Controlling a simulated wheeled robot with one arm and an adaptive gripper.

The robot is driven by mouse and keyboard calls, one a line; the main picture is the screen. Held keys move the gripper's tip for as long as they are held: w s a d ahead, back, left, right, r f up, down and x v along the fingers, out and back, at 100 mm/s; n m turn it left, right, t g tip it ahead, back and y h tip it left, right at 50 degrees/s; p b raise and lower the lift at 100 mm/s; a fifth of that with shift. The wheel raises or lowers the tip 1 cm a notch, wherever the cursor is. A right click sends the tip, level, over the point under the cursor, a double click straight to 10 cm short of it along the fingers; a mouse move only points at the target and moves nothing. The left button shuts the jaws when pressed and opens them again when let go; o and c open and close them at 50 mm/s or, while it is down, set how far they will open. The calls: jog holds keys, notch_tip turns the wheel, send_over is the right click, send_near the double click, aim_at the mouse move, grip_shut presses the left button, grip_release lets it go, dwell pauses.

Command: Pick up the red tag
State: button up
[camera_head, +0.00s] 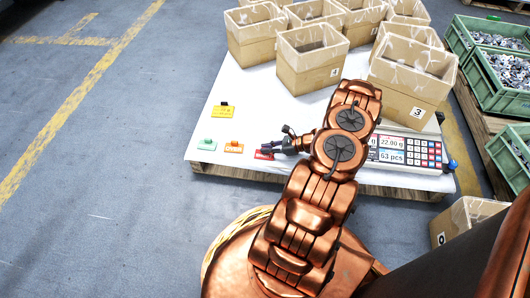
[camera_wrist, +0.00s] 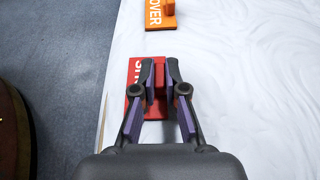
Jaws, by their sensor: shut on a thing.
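The red tag (camera_wrist: 134,76) lies on the white table top (camera_wrist: 230,80) near its edge, with white lettering partly hidden by my fingers. In the head view the red tag (camera_head: 263,155) shows just left of my gripper (camera_head: 282,146). In the wrist view my gripper (camera_wrist: 160,80) has its two fingers on either side of the tag's raised red handle, shut on it. The tag appears to rest on the table still; I cannot tell any gap beneath it.
An orange tag (camera_head: 234,147), a green tag (camera_head: 207,144) and a yellow tag (camera_head: 223,111) lie to the left. A scale (camera_head: 400,150) stands to the right. Several cardboard boxes (camera_head: 312,62) stand behind. Green crates (camera_head: 495,85) of metal parts are at the right.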

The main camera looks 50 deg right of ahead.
jog(key=shift+r, duration=0.1)
jog(key=shift+r+p, duration=0.5)
jog(key=shift+r, duration=0.1)
notch_tip(320, 180, up, 2)
jog(key=shift+r+p, duration=0.2)
jog(key=shift+p, duration=0.45)
jog(key=s+a+r+p, duration=0.1)
jog(key=s+a+p, duration=0.3)
jog(key=s+a, duration=0.6)
jog(key=shift+s+a+p, duration=0.15)
jog(key=shift+a+p, duration=0.25)
jog(key=shift+a, duration=0.8)
jog(key=shift+r, duration=0.15)
